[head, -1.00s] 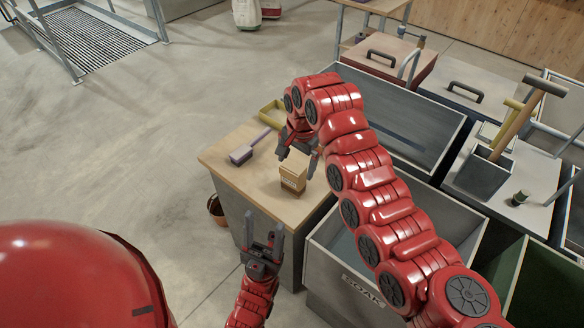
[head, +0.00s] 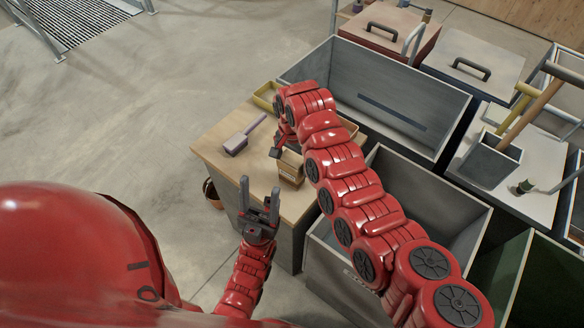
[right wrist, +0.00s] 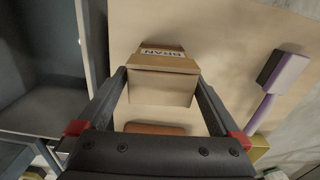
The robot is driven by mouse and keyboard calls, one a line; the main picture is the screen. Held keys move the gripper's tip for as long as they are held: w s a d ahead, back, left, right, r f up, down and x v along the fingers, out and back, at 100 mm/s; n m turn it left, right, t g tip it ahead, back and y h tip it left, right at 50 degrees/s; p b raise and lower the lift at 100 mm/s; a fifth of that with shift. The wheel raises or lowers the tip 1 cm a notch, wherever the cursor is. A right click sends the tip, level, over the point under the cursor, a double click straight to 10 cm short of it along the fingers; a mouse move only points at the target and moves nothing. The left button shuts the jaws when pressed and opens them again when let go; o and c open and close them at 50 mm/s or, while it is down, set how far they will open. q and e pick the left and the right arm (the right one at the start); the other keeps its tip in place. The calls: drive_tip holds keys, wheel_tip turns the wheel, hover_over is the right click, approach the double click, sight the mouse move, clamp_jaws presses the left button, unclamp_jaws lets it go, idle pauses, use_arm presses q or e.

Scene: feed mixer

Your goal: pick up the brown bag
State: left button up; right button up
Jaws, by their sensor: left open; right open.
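The brown bag (head: 291,168) stands upright on the light wooden table top, partly hidden by my right arm in the head view. In the right wrist view the bag (right wrist: 162,80) shows a label reading BRAN. My right gripper (right wrist: 160,82) is open, with its two fingers reaching to either side of the bag; I cannot tell whether they touch it. In the head view the right gripper (head: 282,152) is mostly hidden behind its own arm. My left gripper (head: 259,205) is open and empty in front of the table, pointing up.
A brush with a purple handle (head: 240,141) lies on the table left of the bag. A yellow tray (head: 265,97) sits at the table's back. Grey bins (head: 375,100) stand at the right. A brown pot (head: 212,194) is on the floor left of the table.

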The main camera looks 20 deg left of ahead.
sight(292, 175)
drive_tip(key=shift+a+f+p, duration=0.1)
drive_tip(key=shift+f+p, duration=0.3)
drive_tip(key=shift+f, duration=2.8)
drive_tip(key=shift+c, duration=0.3)
drive_tip(key=c, duration=1.1)
drive_tip(key=shift+c, duration=0.2)
drive_tip(key=shift+r, duration=0.15)
